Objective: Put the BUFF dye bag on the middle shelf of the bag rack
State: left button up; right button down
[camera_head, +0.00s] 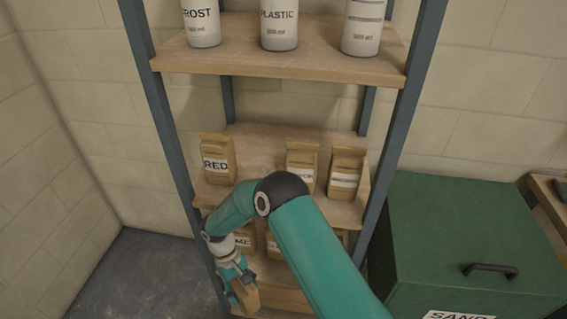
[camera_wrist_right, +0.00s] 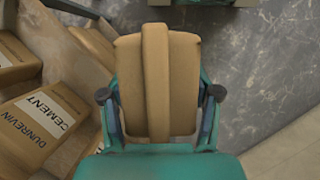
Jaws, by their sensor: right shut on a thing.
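My right gripper (camera_head: 240,287) is low at the left front of the bag rack, shut on a brown paper bag (camera_head: 247,298). In the right wrist view the right gripper (camera_wrist_right: 160,112) has a finger on each side of the bag (camera_wrist_right: 184,75); no label shows, so I cannot read whether it is BUFF. The middle shelf (camera_head: 258,155) holds a RED bag (camera_head: 217,160) at the left and two bags (camera_head: 301,163) (camera_head: 345,172) at the right, their labels unreadable. A gap lies between RED and these. My left gripper is out of view.
The top shelf (camera_head: 300,62) carries white bottles. The lower shelf holds more bags, partly behind my right arm; a CEMENT bag (camera_wrist_right: 42,118) shows in the wrist view. Blue-grey posts (camera_head: 163,105) frame the rack. A green sand bin (camera_head: 460,225) stands at right.

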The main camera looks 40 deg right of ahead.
jog(key=shift+s+d+r, duration=0.1)
jog(key=shift+s+d, duration=0.05)
jog(key=shift+d, duration=0.25)
jog(key=w+a+r+n+t+h+b, duration=0.1)
jog(key=w+r+n+h+b, duration=0.15)
jog(key=r+n, duration=0.45)
jog(key=w+r+n+t+h+b, duration=0.2)
jog(key=w+r+n+b, duration=0.15)
jog(key=r+n, duration=0.4)
jog(key=s+r+n+t+b, duration=0.2)
jog(key=s+r+n+b, duration=0.15)
jog(key=r+n, duration=0.4)
jog(key=s+r+n+t+b, duration=0.3)
jog(key=s+r+n, duration=0.1)
jog(key=r, duration=0.7)
jog(key=shift+y, duration=0.45)
jog(key=w+d, duration=0.4)
jog(key=w+d+f+p, duration=0.1)
jog(key=w+d, duration=0.3)
jog(key=d, duration=0.1)
jog(key=w+d, duration=0.3)
jog(key=d, duration=0.2)
jog(key=shift+w+d+f, duration=0.25)
jog(key=shift+w, duration=0.15)
